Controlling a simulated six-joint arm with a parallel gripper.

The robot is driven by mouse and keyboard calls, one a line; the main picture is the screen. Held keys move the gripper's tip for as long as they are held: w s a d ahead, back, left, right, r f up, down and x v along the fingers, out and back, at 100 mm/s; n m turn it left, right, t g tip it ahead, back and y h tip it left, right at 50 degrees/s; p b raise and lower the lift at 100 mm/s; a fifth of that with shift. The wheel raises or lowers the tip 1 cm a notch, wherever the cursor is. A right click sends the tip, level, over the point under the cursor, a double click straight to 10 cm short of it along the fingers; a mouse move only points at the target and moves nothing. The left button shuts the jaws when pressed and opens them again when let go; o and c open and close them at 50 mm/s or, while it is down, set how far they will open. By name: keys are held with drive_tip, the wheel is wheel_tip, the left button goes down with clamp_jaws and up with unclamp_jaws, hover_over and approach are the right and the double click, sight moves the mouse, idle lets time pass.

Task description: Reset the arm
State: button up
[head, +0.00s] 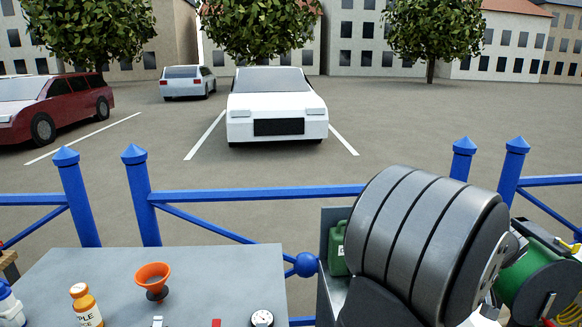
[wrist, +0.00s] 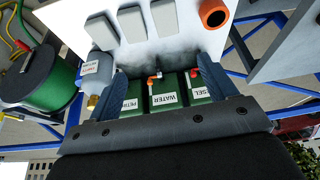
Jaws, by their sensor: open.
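My gripper (wrist: 162,70) shows in the wrist view with its two dark blue fingers spread apart and nothing held between them. Beyond the fingers stand several green cans with upside-down labels; one reads WATER (wrist: 166,99), and the one at the right ends in SEL (wrist: 200,88). I cannot tell how far the fingertips are from the cans. In the head view, my dark grey banded arm (head: 425,235) fills the lower right. My gripper's fingers do not show there.
A grey table (head: 230,270) at lower left holds an orange funnel (head: 153,276), an orange-capped bottle (head: 85,306) and a round gauge (head: 262,318). A green can (head: 338,250) and a green reel (head: 535,282) flank my arm. A blue railing (head: 260,192) runs behind.

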drive_tip(key=w+a, duration=1.1)
drive_tip(key=w, duration=0.4)
drive_tip(key=shift+w+n, duration=0.3)
drive_tip(key=o, duration=0.5)
